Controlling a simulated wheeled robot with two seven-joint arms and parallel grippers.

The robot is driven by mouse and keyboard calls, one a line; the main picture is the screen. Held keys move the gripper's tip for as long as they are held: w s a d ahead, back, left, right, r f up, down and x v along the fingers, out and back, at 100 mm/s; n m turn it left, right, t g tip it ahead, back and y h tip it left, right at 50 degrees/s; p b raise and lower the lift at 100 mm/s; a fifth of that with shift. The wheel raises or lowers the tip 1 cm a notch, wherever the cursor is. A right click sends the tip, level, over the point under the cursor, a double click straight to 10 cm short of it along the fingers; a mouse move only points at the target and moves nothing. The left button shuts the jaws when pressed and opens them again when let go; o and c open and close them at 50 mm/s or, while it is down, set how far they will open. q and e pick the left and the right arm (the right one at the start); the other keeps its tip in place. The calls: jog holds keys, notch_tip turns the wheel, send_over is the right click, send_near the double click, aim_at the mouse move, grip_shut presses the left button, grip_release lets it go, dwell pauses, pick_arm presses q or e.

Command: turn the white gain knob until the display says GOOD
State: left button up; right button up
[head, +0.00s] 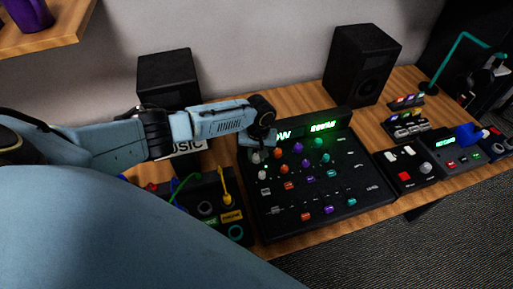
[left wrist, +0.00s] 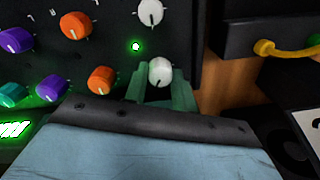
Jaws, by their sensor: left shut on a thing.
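The black mixer panel (head: 338,193) stands on the desk with rows of white, orange, purple and teal knobs. My left gripper (head: 258,148) is over its upper left corner. In the left wrist view my left gripper (left wrist: 160,88) is shut on a white knob (left wrist: 160,70), one finger on each side. That knob (head: 256,157) shows partly below the gripper in the head view. The green display (head: 283,134) reads "OW"; its start is hidden behind my gripper. A second green readout (head: 322,127) shows digits too small to read surely. My right gripper is not in view.
Another white knob (left wrist: 151,12) and orange knobs (left wrist: 76,25) are close by, with a lit green light (left wrist: 136,46) between. A box with yellow and green cables (head: 226,188) is left of the mixer. Speakers (head: 362,64) stand behind; small black boxes (head: 405,168) are at right.

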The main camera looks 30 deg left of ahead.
pick_arm(q)
jog(key=shift+r+m+p, duration=0.1)
jog(key=shift+m+p, duration=0.2)
jog(key=shift+m, duration=1.2)
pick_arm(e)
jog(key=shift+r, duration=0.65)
pick_arm(q)
jog(key=o, duration=1)
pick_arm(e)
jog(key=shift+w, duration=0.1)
pick_arm(q)
notch_tip(320, 180, up, 13)
jog(key=p, duration=0.2)
jog(key=shift+d+r, duration=0.15)
jog(key=shift+d, duration=0.1)
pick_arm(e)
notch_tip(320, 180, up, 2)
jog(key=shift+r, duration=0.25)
pick_arm(q)
jog(key=shift+w, duration=0.1)
